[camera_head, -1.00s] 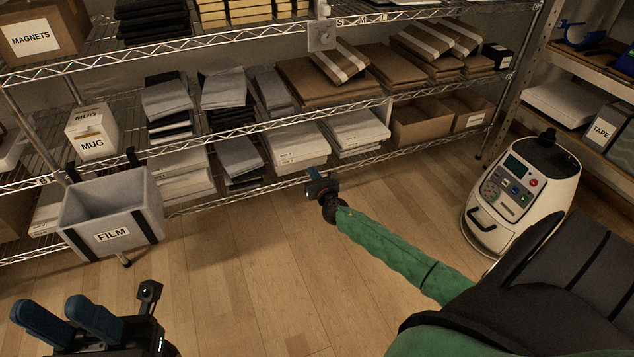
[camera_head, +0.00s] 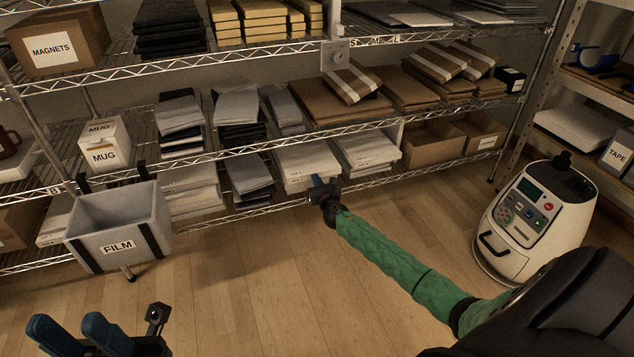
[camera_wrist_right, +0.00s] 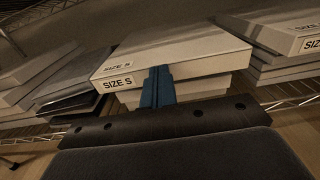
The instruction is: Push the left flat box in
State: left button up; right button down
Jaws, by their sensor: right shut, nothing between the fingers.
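The left flat box (camera_head: 306,157) is a pale box on top of a stack on the lower shelf. In the right wrist view, the left flat box (camera_wrist_right: 195,55) shows a "SIZE S" label and sits out over the boxes below it. My right gripper (camera_head: 317,181) is shut and empty. Its blue fingers (camera_wrist_right: 158,72) are at the front face of the top box, right of its label; I cannot tell whether they touch. My left gripper (camera_head: 66,326) is open and empty at the bottom left, away from the shelf.
A second pale flat box (camera_head: 368,146) tops the stack to the right. Folded grey cloths (camera_head: 248,172) lie to the left. The wire shelf edge (camera_head: 235,151) runs above the boxes. A grey FILM bin (camera_head: 117,222) hangs at left; a white machine (camera_head: 530,215) stands right. The floor between is clear.

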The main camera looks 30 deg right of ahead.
aim_at(311, 168)
jog(key=shift+b+x, duration=0.95)
jog(key=shift+x, duration=2.85)
jog(key=shift+s+a, duration=0.1)
jog(key=shift+s+a+p, duration=0.1)
jog(key=shift+s+p, duration=0.25)
jog(key=shift+s, duration=0.25)
jog(key=p+v, duration=0.1)
jog(key=v, duration=0.5)
jog(key=shift+s+p, duration=0.2)
jog(key=shift+p, duration=0.2)
